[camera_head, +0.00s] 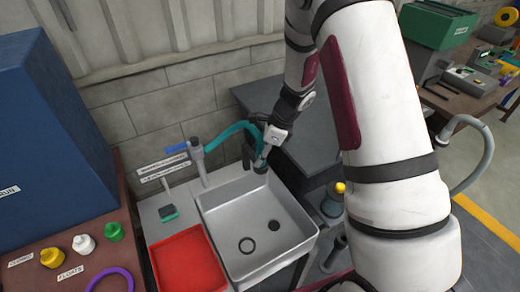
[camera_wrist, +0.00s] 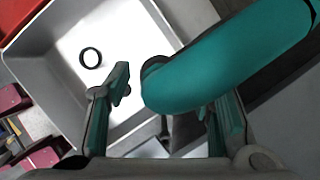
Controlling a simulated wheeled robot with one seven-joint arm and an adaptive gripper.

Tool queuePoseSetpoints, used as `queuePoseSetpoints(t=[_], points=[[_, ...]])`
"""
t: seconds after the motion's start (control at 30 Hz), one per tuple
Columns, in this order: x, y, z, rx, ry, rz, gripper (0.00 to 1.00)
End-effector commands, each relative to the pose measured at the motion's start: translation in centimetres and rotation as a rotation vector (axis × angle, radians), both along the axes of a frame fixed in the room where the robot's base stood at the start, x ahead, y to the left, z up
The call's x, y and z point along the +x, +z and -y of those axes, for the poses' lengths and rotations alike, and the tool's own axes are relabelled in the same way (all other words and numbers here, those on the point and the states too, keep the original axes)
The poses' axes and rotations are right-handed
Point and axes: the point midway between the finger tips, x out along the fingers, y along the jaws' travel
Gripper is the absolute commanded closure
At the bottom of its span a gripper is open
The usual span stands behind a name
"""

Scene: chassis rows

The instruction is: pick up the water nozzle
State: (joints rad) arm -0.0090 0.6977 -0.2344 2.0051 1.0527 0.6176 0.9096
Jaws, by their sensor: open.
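The water nozzle (camera_head: 261,167) is a dark grey piece at the end of a thick teal hose (camera_head: 228,131), hanging over the back right corner of the sink. The hose arches from a grey post (camera_head: 198,160) beside the sink. My gripper (camera_head: 264,149) is at the nozzle end of the hose, pointing down. In the wrist view my gripper (camera_wrist: 168,105) is open, with one finger on each side. The teal hose (camera_wrist: 230,62) crosses the view and covers part of the right finger. Only a dark edge of the nozzle (camera_wrist: 155,64) shows behind the hose; contact cannot be told.
A dark counter (camera_head: 312,145) stands close on the right, and a block wall behind.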

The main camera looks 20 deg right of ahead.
Motion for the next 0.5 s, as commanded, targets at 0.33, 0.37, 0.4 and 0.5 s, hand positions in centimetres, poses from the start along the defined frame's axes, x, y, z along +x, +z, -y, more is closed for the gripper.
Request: queuePoseSetpoints(t=[0.33, 0.37, 0.4, 0.5], points=[[0.17, -0.90, -0.33, 0.001, 0.000, 0.000, 0.51], [0.17, -0.90, -0.33, 0.001, 0.000, 0.000, 0.54], [0.17, -0.89, -0.32, 0.001, 0.000, 0.000, 0.63], [0.17, -0.88, -0.31, 0.000, 0.000, 0.000, 0.85]])
